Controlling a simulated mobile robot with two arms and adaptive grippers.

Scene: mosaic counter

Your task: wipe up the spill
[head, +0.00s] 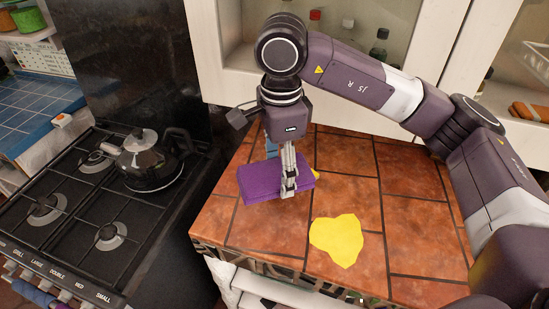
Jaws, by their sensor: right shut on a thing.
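A yellow spill (338,239) lies flat on the red-brown tiled counter (408,208), near its front edge. My right gripper (289,190) points down and is shut on a purple sponge-like block (258,184). The block is behind and to the left of the spill, apart from it in the picture. I cannot tell whether the block touches the counter. A small bit of yellow shows at the block's right end. My left gripper is not in view.
A gas stove (85,225) with a dark kettle (149,160) stands to the left of the counter. A blue thing (271,147) is partly hidden behind my right gripper. White cabinets (228,70) stand behind. The counter's right part is clear.

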